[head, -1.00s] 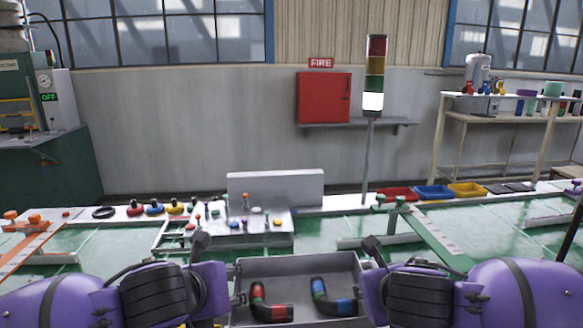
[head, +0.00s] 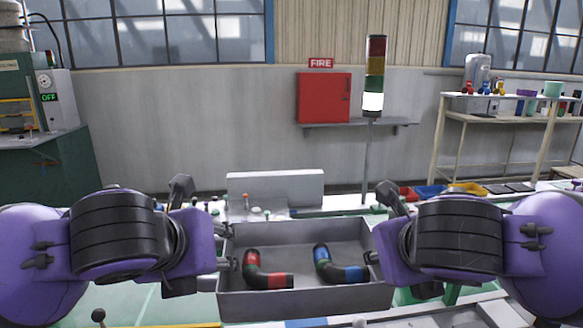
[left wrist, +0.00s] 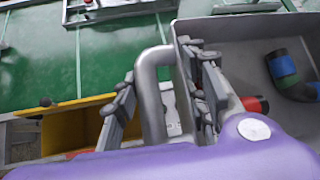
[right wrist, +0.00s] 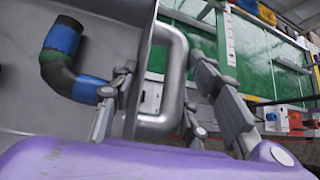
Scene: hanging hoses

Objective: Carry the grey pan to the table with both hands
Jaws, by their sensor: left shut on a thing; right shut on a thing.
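The grey pan (head: 305,306) is an open rectangular tray held level between my arms in the head view. It holds two bent hoses, one black with red and green bands (head: 268,281) and one black with blue and green bands (head: 340,271). My left gripper (head: 226,263) is shut on the pan's left side; the left wrist view shows a tubular handle (left wrist: 151,95) between its fingers. My right gripper (head: 371,257) is shut on the right side; the right wrist view shows the other handle (right wrist: 174,75) between its fingers. The exact finger contacts are partly hidden.
Behind the pan is a white block panel (head: 275,187) with small fittings. A signal tower on a pole (head: 370,150) stands behind to the right, near blue and yellow bins (head: 433,193). Green worktop (left wrist: 100,60) shows below the pan's left side.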

